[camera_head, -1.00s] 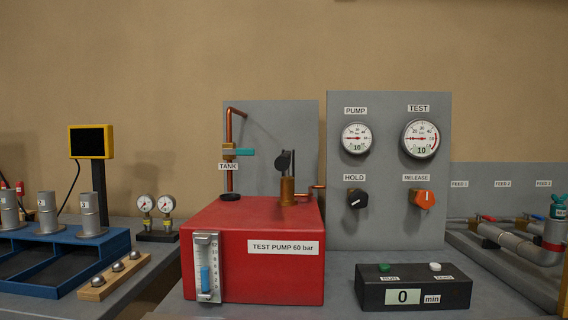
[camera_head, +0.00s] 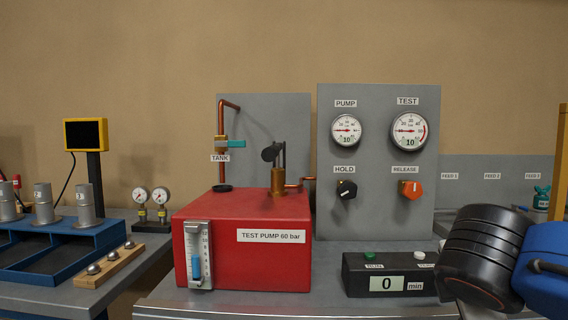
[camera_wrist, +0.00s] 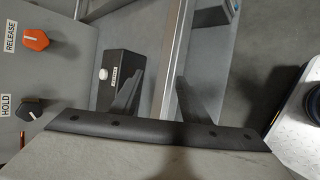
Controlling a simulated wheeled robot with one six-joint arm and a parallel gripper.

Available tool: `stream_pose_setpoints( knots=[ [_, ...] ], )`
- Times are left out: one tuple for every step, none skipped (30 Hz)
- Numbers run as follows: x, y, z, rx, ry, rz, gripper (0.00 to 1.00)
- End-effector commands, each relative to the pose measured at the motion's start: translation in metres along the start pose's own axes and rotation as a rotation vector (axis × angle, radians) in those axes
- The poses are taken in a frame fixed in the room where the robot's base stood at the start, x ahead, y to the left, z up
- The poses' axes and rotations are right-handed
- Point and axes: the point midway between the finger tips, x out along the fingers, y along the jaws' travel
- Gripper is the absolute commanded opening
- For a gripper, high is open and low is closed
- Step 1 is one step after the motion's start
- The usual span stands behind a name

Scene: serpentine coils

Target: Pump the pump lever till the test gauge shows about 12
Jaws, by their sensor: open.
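The red test pump (camera_head: 250,265) stands on the bench with a brass cylinder and the dark pump lever (camera_head: 271,153) on top. The lever has a round dark end and stands up. The test gauge (camera_head: 409,131) on the grey panel shows 10 in its window. The pump gauge (camera_head: 346,130) also shows 10. My gripper (camera_wrist: 157,92) is open and empty in the wrist view, both dark fingers apart. It is well away from the lever, which is not in the wrist view. My arm fills the right of the head view.
The black hold knob (camera_head: 346,190) and orange release knob (camera_head: 411,189) sit below the gauges. A black timer box (camera_head: 385,275) showing 0 stands in front. A copper pipe with a teal tank valve (camera_head: 235,143) rises behind the pump. A blue rack (camera_head: 70,250) is left.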

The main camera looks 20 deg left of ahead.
Motion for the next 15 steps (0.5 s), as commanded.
stream_pose_setpoints(
  knots=[
    [-0.008,0.014,-0.013,-0.072,0.004,0.036,0.42],
    [-0.012,0.022,-0.019,-0.114,0.003,0.059,0.42],
    [-0.019,0.033,-0.028,-0.168,0.001,0.090,0.42],
    [-0.024,0.041,-0.034,-0.209,-0.001,0.113,0.42],
    [-0.030,0.049,-0.041,-0.249,-0.004,0.136,0.42],
    [-0.038,0.059,-0.050,-0.301,-0.008,0.167,0.42],
    [-0.044,0.067,-0.058,-0.340,-0.011,0.191,0.42],
    [-0.051,0.074,-0.065,-0.378,-0.015,0.216,0.42],
    [-0.059,0.084,-0.075,-0.429,-0.021,0.249,0.42],
    [-0.067,0.091,-0.082,-0.465,-0.025,0.274,0.42],
    [-0.075,0.097,-0.090,-0.502,-0.029,0.300,0.42],
    [-0.085,0.106,-0.101,-0.550,-0.037,0.334,0.42],
    [-0.093,0.112,-0.108,-0.583,-0.044,0.360,0.42],
    [-0.102,0.118,-0.116,-0.618,-0.051,0.387,0.42],
    [-0.114,0.126,-0.127,-0.663,-0.061,0.422,0.42]
  ],
)
